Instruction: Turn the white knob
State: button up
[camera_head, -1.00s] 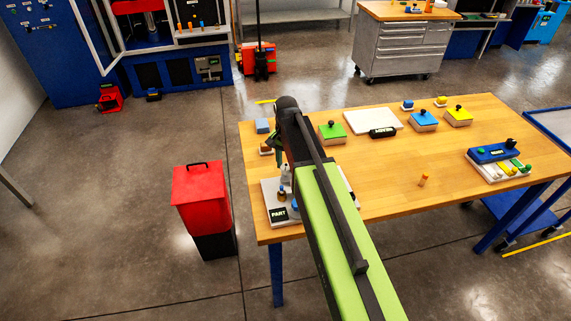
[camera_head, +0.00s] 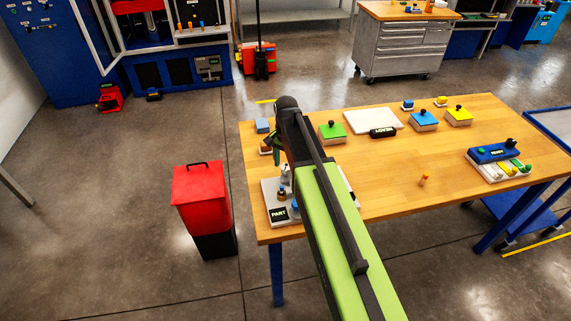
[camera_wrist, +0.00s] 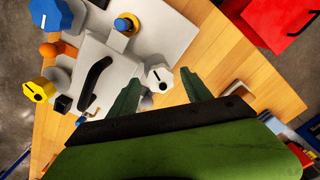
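The white knob (camera_wrist: 158,78) is many-sided, with a black pointer line on its face. In the wrist view it sits on a light fixture plate (camera_wrist: 165,30) and lies between the two dark green fingers of my gripper (camera_wrist: 163,77). The fingers are spread, with a gap visible on the right side; contact on the left side is hard to tell. In the head view my arm hides much of the plate (camera_head: 269,190) at the table's left end, and the knob cannot be made out clearly.
Beside the white knob are a black handle (camera_wrist: 96,82), a yellow knob (camera_wrist: 39,90), a blue knob (camera_wrist: 48,14) and a blue-topped post (camera_wrist: 126,24). A red bin (camera_head: 201,198) stands left of the wooden table (camera_head: 385,185). The table's middle is mostly clear.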

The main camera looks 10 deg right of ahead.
aim_at(286, 166)
notch_tip(286, 166, up, 18)
jog(key=p, duration=1.7)
jog(key=shift+f, duration=0.25)
jog(key=shift+f, duration=0.1)
